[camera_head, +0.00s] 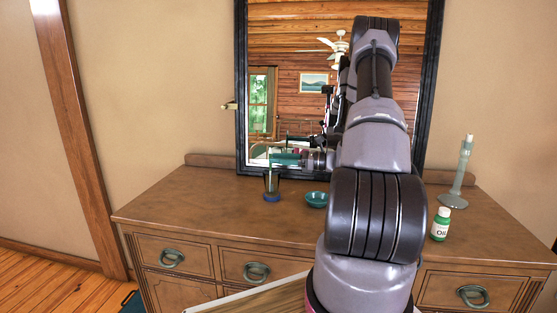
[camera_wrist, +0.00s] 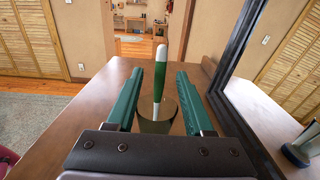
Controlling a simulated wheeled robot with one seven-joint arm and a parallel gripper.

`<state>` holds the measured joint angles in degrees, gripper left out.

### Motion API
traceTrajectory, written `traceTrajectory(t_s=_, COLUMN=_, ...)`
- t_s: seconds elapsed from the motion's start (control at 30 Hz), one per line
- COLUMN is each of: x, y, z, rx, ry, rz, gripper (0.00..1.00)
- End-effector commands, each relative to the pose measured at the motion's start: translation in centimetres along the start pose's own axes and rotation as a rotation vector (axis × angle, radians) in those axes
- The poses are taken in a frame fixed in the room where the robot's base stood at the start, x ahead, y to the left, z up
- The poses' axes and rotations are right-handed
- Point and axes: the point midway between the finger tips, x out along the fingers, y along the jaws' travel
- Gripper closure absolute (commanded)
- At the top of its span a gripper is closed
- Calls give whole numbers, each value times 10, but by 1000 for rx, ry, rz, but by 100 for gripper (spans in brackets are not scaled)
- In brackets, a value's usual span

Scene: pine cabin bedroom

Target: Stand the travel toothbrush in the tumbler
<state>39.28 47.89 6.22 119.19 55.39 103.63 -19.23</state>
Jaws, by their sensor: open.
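The green and white travel toothbrush (camera_wrist: 160,72) stands nearly upright in the wrist view, leaning slightly. Its white lower end is inside the clear tumbler (camera_wrist: 155,126). In the head view the tumbler (camera_head: 271,183) stands on the dresser top, with a blue base. My gripper (camera_wrist: 160,96) is open, its two green fingers on either side of the toothbrush with gaps to both. In the head view my gripper (camera_head: 284,159) reaches left, level just above the tumbler. The toothbrush is hard to make out there.
A teal bowl (camera_head: 316,199) sits right of the tumbler. A black-framed mirror (camera_head: 240,100) rises close behind. The dresser's left top (camera_head: 190,203) is clear.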

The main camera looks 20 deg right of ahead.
Motion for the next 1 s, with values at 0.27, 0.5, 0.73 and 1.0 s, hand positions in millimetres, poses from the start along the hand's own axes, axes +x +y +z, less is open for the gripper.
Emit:
traceTrajectory(t_s=0.27, x=-48, y=-1, z=0, rx=0, ry=1, rz=-6, gripper=48)
traceTrajectory(t_s=0.5, x=-90, y=-1, z=0, rx=-1, ry=0, rz=-4, gripper=48)
traceTrajectory(t_s=0.73, x=-106, y=0, z=0, rx=0, ry=0, rz=-1, gripper=48)
traceTrajectory(t_s=1.0, x=-106, y=0, z=0, rx=0, ry=0, rz=-1, gripper=48)
